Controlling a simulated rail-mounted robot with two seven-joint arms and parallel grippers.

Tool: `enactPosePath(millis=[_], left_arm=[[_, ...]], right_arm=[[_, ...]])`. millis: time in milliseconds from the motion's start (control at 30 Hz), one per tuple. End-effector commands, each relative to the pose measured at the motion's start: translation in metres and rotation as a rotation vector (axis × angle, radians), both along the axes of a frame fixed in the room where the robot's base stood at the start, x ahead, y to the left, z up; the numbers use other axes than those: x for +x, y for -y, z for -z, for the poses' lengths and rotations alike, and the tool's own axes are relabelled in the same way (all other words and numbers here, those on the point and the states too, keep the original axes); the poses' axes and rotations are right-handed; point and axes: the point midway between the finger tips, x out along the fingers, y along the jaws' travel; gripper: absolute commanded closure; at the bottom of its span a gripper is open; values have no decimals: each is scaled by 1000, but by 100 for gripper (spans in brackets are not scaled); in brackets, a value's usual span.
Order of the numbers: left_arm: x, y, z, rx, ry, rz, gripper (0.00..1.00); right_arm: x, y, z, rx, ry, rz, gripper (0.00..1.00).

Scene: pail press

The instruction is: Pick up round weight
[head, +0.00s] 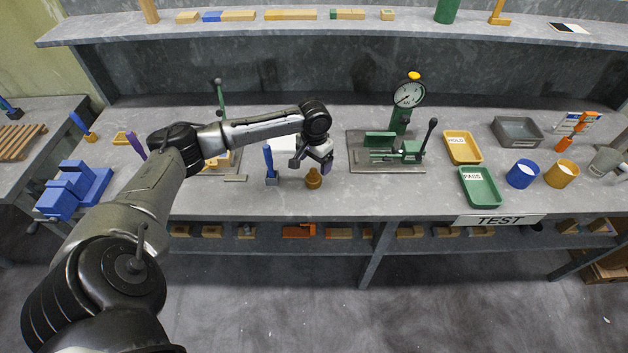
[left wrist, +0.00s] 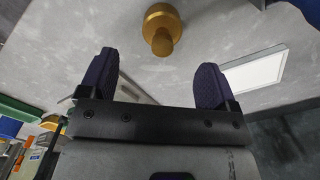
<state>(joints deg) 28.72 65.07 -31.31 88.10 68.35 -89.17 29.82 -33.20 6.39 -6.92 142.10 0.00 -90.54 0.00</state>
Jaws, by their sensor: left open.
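The round weight (head: 313,178) is a small brass-coloured piece with a knob on top, upright on the bench near its front edge. It also shows in the left wrist view (left wrist: 161,25), beyond the open fingers and apart from them. My left gripper (head: 313,165) is just above the weight in the head view. Its two dark fingers (left wrist: 152,82) are spread wide with nothing between them. My right gripper is not in view.
A blue-handled tool (head: 269,165) stands just left of the weight. A green press with a dial gauge (head: 409,95) is to the right. Yellow (head: 462,134) and green (head: 493,203) trays lie further right. Bare bench lies between the weight and the green tray.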

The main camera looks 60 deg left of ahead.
Motion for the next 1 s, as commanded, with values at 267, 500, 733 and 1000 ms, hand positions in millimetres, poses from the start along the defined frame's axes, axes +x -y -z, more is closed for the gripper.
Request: enactPosePath(millis=[267,500,733,1000], left_arm=[[0,0,29,0,0,1,17],[0,0,37,0,0,2,17],[-2,-2,64,1,-1,2,17],[-2,-2,83,1,0,3,17]], right_arm=[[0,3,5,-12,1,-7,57],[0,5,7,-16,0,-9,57],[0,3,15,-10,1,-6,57],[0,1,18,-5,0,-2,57]])
